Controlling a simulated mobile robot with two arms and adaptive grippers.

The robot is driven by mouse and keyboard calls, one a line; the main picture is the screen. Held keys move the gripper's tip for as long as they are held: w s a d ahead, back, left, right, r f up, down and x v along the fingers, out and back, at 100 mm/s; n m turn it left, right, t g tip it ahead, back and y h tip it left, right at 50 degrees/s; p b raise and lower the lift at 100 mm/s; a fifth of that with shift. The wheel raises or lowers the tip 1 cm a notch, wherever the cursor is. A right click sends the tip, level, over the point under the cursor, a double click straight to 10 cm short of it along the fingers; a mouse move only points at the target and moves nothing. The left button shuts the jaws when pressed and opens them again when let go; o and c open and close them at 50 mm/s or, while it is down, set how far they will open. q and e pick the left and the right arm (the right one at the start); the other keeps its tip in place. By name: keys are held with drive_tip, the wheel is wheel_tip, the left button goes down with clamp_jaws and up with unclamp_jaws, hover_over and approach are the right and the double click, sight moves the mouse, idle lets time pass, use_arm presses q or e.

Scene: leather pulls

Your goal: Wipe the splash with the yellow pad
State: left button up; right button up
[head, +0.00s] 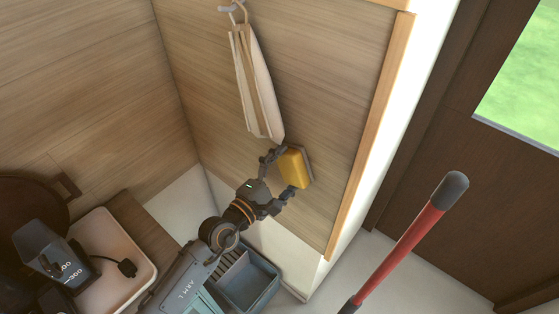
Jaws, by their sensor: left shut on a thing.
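The yellow pad (293,167) has a grey layer on its far side, which faces the wooden panel (335,95). My left gripper (280,172) is shut on the yellow pad, with one finger at its upper left and one at its lower edge. The pad is held at or very close to the panel, below the hanging cloth; I cannot tell if it touches. No splash shows; it may be hidden behind the pad. My right gripper is not in view.
A pale cloth (257,85) hangs from a hook just above the pad. A grey-blue bin (250,283) stands below my left arm. A white tray (113,250) with a dark container (50,250) is at lower left. A red-handled pole (405,243) stands at right.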

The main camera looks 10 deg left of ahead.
use_arm(q)
drive_tip(key=shift+s+a+f, duration=0.1)
drive_tip(key=shift+s+a, duration=0.1)
drive_tip(key=shift+s, duration=0.2)
drive_tip(key=shift+v, duration=2.5)
drive_tip(key=v, duration=0.3)
